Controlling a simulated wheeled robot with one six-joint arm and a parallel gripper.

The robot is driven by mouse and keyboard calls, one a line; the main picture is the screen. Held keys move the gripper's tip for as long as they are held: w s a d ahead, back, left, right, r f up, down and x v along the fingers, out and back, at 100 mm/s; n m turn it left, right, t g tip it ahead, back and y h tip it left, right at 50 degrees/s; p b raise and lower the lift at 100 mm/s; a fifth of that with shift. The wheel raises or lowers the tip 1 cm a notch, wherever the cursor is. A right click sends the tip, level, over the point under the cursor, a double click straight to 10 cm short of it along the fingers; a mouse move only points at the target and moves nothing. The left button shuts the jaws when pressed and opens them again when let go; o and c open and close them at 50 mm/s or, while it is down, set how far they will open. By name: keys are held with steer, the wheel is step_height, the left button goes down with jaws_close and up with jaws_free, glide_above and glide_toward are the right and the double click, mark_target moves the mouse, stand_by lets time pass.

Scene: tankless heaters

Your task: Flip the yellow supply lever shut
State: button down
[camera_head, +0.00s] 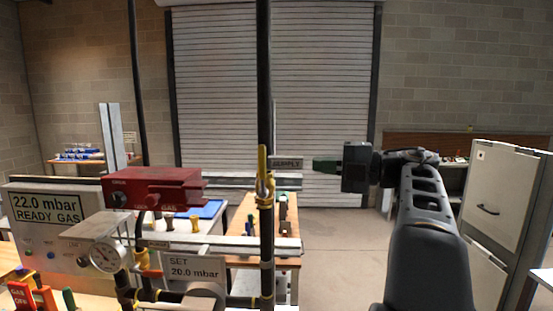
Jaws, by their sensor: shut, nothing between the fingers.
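The yellow supply lever (262,160) points straight up along the dark vertical pipe (264,75). Its yellow valve body (265,190) sits on the pipe just below. A small label reading "SUPPLY" (287,163) is to the right of the lever.
A red unit (155,190) and a display reading "22.0 mbar READY GAS" (47,207) stand at the left. A gauge (106,256) and a "SET 20.0 mbar" sign (193,271) are low down. A white cabinet (501,205) is at the right. The floor between is clear.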

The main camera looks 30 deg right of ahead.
mark_target(265, 160)
steer(key=p+x, duration=0.2)
steer(key=x, duration=0.8)
steer(key=shift+p, duration=0.4)
steer(key=shift+w, duration=0.1)
steer(key=shift+a, duration=0.15)
